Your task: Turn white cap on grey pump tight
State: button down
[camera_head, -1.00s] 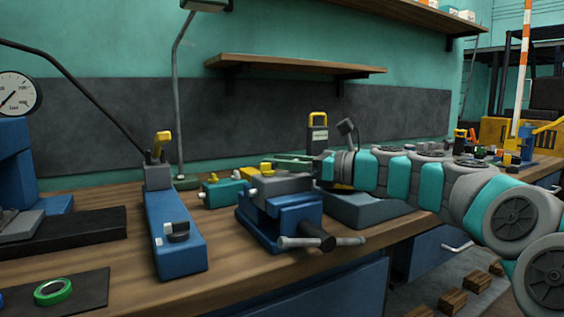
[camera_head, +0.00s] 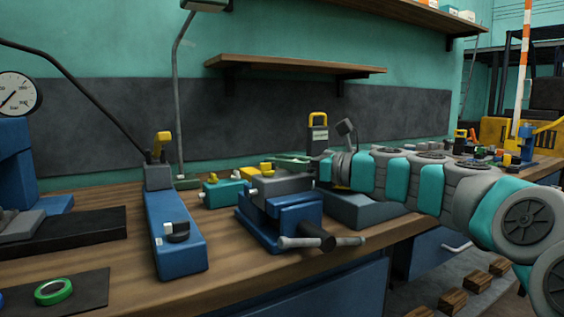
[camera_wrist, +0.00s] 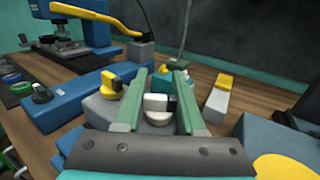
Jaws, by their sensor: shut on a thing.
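The grey pump (camera_head: 288,184) sits on top of the blue vise (camera_head: 290,213) on the bench. In the wrist view the pump (camera_wrist: 98,112) shows a yellow knob (camera_wrist: 112,84) on its left side. The white cap (camera_wrist: 157,103), with a grey lower part, is on the pump between my green fingers. My gripper (camera_wrist: 160,90) is shut on the white cap, one finger on each side. In the head view my gripper (camera_head: 287,160) is above the pump, and the cap is hidden or too small to make out.
A blue tool with a black-and-white knob (camera_head: 177,232) stands left of the vise. A teal pump (camera_head: 222,192) is behind the vise. A black device with a yellow handle (camera_head: 318,135) stands behind my wrist. The vise's handle (camera_head: 322,241) juts out in front.

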jog(key=m+t+h, duration=0.2)
jog(key=t, duration=0.1)
jog(key=shift+w+d+m+t, duration=0.1)
jog(key=shift+w+m+t, duration=0.05)
jog(key=shift+m+t, duration=0.25)
jog(key=m+t+h, duration=0.2)
jog(key=t+h, duration=0.1)
jog(key=shift+w+d+f+m+h+b, duration=0.15)
jog(key=shift+w+d+m+h+b, duration=0.15)
jog(key=shift+m+b, duration=0.1)
jog(key=shift+w+d+m+t+h+b, duration=0.2)
jog(key=shift+m+t+h+b, duration=0.25)
jog(key=shift+m+h, duration=0.3)
jog(key=shift+w+d+m+t+h+b, duration=0.15)
jog(key=shift+m+t+h+b, duration=0.15)
jog(key=shift+m+t+h, duration=0.45)
jog(key=shift+h, duration=0.4)
jog(key=c, duration=0.8)
grip_release()
jog(key=shift+s, duration=0.1)
jog(key=shift+v, duration=3.9)
jog(key=shift+d, duration=0.1)
